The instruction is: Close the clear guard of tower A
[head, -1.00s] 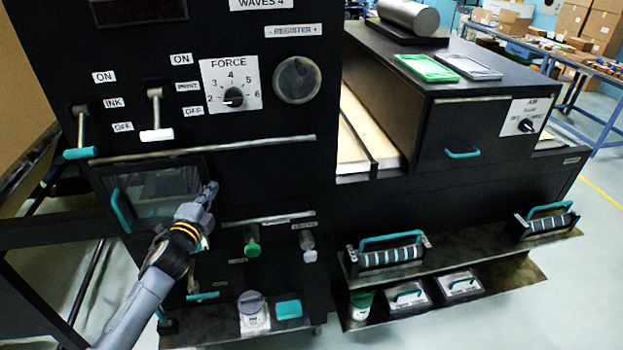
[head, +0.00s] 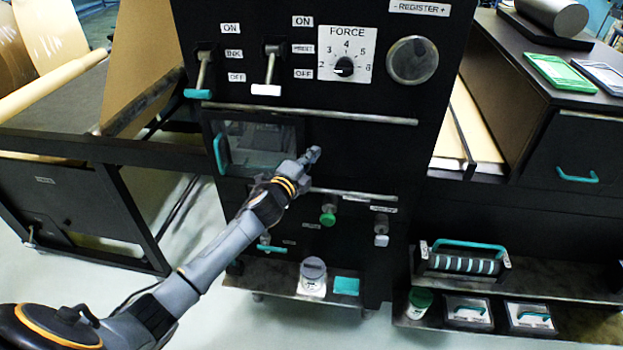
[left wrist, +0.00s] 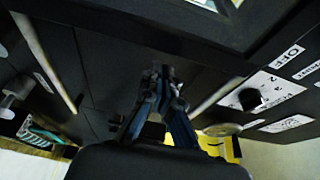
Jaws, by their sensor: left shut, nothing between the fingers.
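The clear guard (head: 262,145) is a see-through panel in the black tower front, below the long metal bar. Its teal handle (head: 221,154) is at the left edge. The panel looks nearly flush with the front, but I cannot tell whether it is fully shut. My left gripper (head: 314,155) is just right of the panel's right edge, close to the tower face, with its fingers together and empty. The left wrist view also shows the left gripper (left wrist: 163,76) shut before the dark face. My forearm covers the area below the panel. My right gripper is out of view.
Above the guard are the ink lever (head: 203,72), a second lever (head: 269,68) and the force dial (head: 344,67). Below are a green knob (head: 327,216) and a shelf with a white jar (head: 313,277). A roller tray (head: 465,262) stands at the right.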

